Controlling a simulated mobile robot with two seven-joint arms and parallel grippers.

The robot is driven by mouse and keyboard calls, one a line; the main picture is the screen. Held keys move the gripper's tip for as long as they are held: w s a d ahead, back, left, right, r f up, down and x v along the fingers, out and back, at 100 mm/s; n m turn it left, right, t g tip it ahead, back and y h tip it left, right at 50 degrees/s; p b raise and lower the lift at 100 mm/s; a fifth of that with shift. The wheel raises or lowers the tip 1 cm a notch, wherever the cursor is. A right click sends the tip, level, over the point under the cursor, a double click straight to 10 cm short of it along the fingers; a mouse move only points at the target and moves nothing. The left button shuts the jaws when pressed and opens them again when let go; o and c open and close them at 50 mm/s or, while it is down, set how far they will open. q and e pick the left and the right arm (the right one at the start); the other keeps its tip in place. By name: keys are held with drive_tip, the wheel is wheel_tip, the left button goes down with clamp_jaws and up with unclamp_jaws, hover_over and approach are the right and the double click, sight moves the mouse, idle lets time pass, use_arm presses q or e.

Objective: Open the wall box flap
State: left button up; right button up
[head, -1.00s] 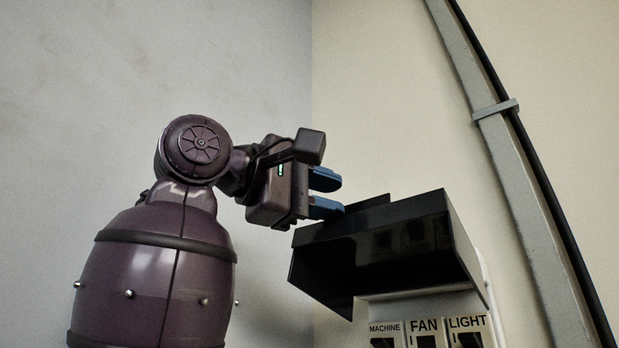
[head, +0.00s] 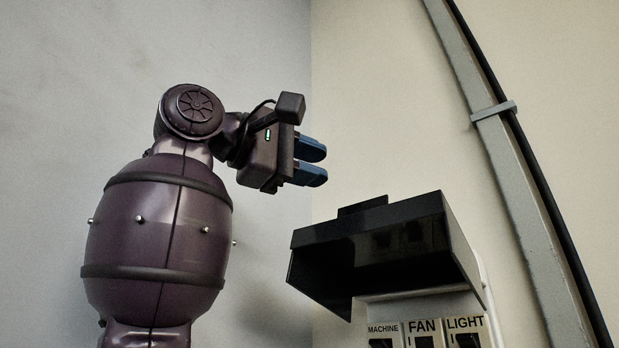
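The wall box flap (head: 385,250) is a glossy black cover with side walls on the wall box at the right. It is swung up and sticks out from the wall, with a small tab (head: 362,205) on its upper edge. Labelled switches show below it: MACHINE (head: 383,330), FAN (head: 422,327) and LIGHT (head: 465,324).
A grey conduit (head: 500,140) with a black cable runs down the wall at the right, held by a bracket (head: 494,111). The wall corner is behind my gripper. The space above the flap is clear.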

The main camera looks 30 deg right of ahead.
drive_tip(key=shift+a+r, duration=0.15)
drive_tip(key=shift+a, duration=0.05)
idle(0.6)
